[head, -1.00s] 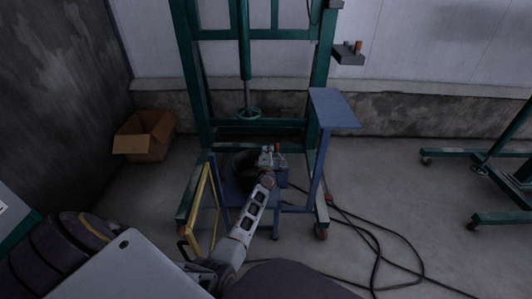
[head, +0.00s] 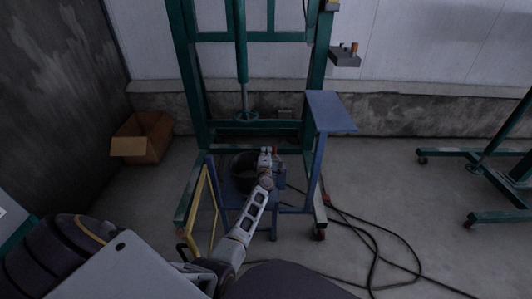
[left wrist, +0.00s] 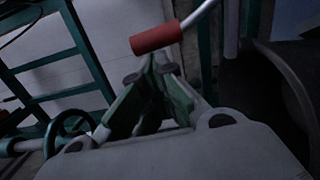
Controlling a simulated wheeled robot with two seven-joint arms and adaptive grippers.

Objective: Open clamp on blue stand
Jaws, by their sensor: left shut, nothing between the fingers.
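The clamp's red handle (head: 275,150) shows as a small red spot just right of my left gripper (head: 266,153) in the head view. In the left wrist view the red grip (left wrist: 157,38) sits on a bare metal rod, right in front of my left gripper (left wrist: 157,62). The gripper is shut and empty; whether its tips touch the red grip is unclear. The blue stand (head: 231,196) stands low under a dark round vessel (head: 242,168). The clamp's body is mostly hidden behind my gripper. My right gripper is not in view.
A green frame (head: 196,90) rises behind the stand. A tall blue table (head: 330,110) stands to the right and a yellow frame (head: 198,205) to the left. Black cables (head: 375,245) cross the floor at right. A cardboard box (head: 142,138) sits by the left wall.

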